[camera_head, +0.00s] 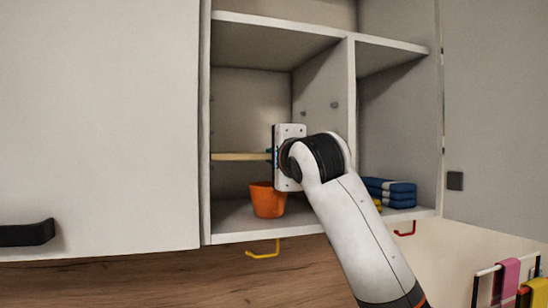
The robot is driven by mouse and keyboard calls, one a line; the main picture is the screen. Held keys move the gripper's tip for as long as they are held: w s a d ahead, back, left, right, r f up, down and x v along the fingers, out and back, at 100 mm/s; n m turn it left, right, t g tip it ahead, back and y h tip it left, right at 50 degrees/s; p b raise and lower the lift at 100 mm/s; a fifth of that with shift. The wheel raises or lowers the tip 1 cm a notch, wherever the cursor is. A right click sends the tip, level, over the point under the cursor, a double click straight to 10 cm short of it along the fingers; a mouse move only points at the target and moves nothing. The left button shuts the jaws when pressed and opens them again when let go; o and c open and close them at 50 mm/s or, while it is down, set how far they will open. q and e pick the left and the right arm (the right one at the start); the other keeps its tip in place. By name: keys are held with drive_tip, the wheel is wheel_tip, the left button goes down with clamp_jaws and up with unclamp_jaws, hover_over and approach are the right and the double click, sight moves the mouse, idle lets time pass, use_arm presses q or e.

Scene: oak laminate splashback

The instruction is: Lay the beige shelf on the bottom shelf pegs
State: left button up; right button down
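The beige shelf (240,156) lies about level in the left compartment of the open wall cabinet. Its left end is close to the left wall. Its right part is hidden behind my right gripper (272,154). That gripper is at the shelf's front edge, and its palm hides most of the fingers, so I cannot tell whether they are shut on the shelf. Small pegs or holes show on the divider (322,90) above the shelf. The pegs at the shelf's own height are hidden, so I cannot tell whether it rests on them. My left gripper is not in view.
An orange pot (268,200) stands on the cabinet floor below the shelf. Folded blue cloths (390,192) lie in the right compartment. A closed door (100,120) is at left. Yellow (263,251) and red (405,229) hooks hang underneath. A towel rack (506,283) is at lower right.

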drive_tip(key=shift+f+b, duration=0.35)
idle(0.9)
